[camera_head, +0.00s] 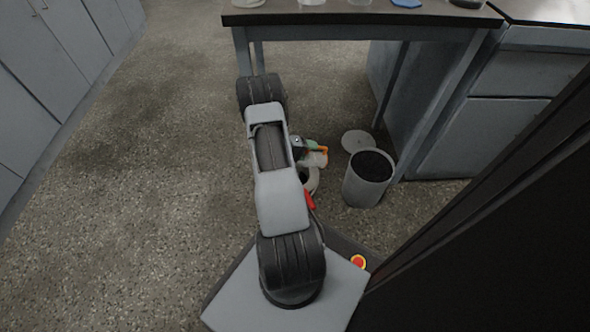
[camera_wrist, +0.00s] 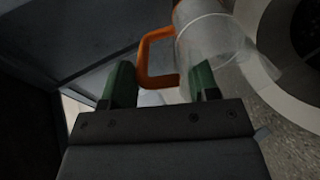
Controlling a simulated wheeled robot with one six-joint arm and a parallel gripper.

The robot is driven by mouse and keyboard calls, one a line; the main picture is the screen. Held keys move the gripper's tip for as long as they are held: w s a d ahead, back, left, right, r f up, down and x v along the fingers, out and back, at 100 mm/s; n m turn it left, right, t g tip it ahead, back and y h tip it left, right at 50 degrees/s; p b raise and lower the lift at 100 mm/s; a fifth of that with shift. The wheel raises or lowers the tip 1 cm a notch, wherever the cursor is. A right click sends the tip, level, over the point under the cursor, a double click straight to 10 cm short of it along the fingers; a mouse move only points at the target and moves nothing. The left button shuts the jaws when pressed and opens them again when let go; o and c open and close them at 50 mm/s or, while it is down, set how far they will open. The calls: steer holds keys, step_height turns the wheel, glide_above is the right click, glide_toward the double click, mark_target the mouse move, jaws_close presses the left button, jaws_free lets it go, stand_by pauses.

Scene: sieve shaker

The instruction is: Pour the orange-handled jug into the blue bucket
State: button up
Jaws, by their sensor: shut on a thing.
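The jug (camera_wrist: 211,45) is clear, with an orange handle (camera_wrist: 146,58), and looks tilted in the wrist view. My gripper (camera_wrist: 162,84) has its green fingertips on either side of the handle and is shut on it. In the head view the orange handle (camera_head: 322,149) shows just right of my arm, which hides much of the gripper (camera_head: 304,147). No bucket looks clearly blue. A grey bucket (camera_head: 362,191) with dark contents stands on the floor right of the jug. A pale rim (camera_wrist: 262,65) around a dark inside shows beyond the jug in the wrist view.
A round grey lid (camera_head: 357,142) lies on the floor behind the bucket. A table (camera_head: 300,18) with small items stands at the back. Grey drawers (camera_head: 495,125) stand right of the bucket. The floor (camera_head: 150,190) left of my arm is clear.

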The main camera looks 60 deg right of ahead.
steer(key=shift+w+a+f+g+h, duration=0.35)
steer(key=shift+a+g+h, duration=0.15)
steer(key=shift+h, duration=0.1)
stand_by(3.9)
steer(key=shift+w+a+r+g+h, duration=0.2)
steer(key=shift+w+a+g+h, duration=0.3)
steer(key=shift+h, duration=0.1)
stand_by(2.9)
